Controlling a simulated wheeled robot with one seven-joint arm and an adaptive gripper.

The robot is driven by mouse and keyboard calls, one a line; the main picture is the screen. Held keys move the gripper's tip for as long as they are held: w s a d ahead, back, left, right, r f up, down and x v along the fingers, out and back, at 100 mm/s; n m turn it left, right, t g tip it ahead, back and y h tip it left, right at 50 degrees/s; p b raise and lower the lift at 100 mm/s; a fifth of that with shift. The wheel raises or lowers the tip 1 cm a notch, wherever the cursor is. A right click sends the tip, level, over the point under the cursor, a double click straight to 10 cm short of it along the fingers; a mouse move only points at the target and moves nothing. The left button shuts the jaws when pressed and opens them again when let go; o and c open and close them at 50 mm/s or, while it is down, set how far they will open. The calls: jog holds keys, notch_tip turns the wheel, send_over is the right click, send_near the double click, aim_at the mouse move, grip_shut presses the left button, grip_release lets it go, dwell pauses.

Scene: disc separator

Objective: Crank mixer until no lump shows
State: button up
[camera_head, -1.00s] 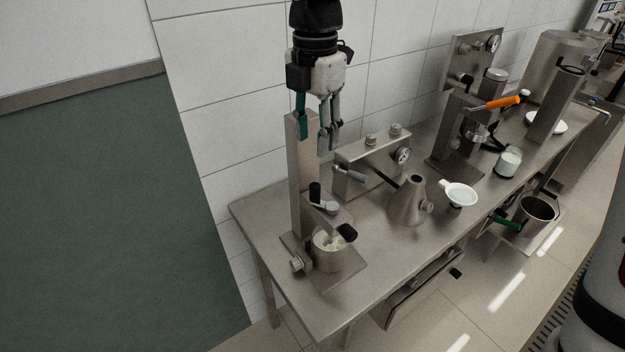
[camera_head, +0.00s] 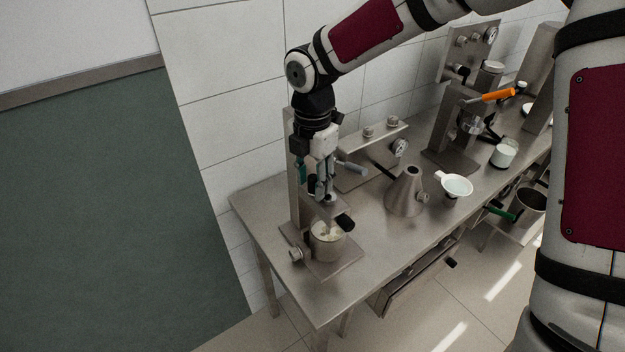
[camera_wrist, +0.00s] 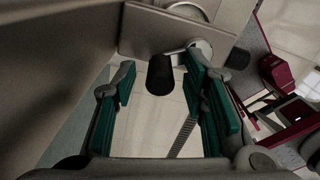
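The mixer is a steel stand (camera_head: 300,222) at the table's left end, with a crank head above a steel cup (camera_head: 327,245). The cup holds white contents that look lumpy (camera_head: 325,230); it is small in view. In the wrist view, the handle (camera_wrist: 160,77) shows between the tips of the open green-padded fingers, with visible gaps on both sides.
The front table strip is clear.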

jog(key=shift+f, duration=0.25)
grip_shut()
jog(key=shift+w+d+m, duration=0.15)
jog(key=shift+w+m, duration=0.1)
jog(key=shift+m, duration=0.55)
jog(key=shift+w+d+m, duration=0.15)
jog(key=shift+w+m, duration=0.1)
jog(key=shift+m, duration=0.55)
grip_release()
notch_tip(320, 180, up, 12)
